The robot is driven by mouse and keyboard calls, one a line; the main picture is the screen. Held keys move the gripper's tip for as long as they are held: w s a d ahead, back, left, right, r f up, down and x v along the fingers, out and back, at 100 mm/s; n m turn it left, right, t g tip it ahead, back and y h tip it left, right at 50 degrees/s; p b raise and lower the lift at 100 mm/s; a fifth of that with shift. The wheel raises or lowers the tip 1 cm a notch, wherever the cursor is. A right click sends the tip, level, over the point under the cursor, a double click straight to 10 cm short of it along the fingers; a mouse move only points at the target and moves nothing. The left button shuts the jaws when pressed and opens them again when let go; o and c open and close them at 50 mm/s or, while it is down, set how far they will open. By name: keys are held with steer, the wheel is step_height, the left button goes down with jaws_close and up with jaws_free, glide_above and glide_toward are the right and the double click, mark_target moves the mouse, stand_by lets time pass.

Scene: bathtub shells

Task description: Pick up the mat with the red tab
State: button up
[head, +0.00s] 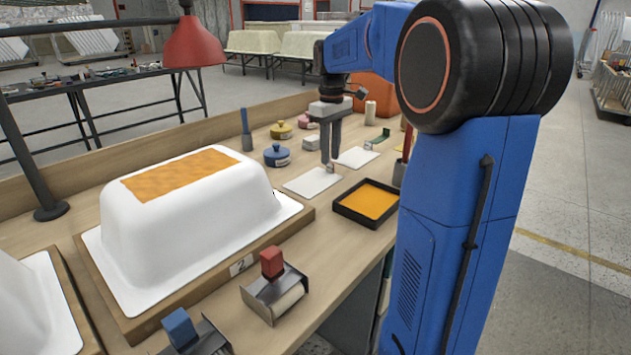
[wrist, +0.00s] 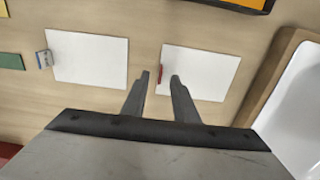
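The mat with the red tab is a flat white sheet (wrist: 205,75) lying on the bench. It is the right one of two in the wrist view and the nearer one (head: 308,181) in the head view. Its small red tab (wrist: 160,78) stands at its left edge in the wrist view. My gripper (wrist: 160,77) is open, pointing down, with one finger on either side of the tab in that view. In the head view my gripper (head: 331,163) is low over the mat's far end, hiding the tab. I cannot tell the exact height gap.
A second white mat (wrist: 92,58) with a grey-blue tab lies beside it, near a green piece (wrist: 10,61). A black tray with orange content (head: 367,203) stands close by. A white tub shell (head: 195,225) is to the left. Pots and a blue-lidded one (head: 277,156) stand behind.

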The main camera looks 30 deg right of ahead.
steer(key=shift+f, duration=1.15)
jaws_close()
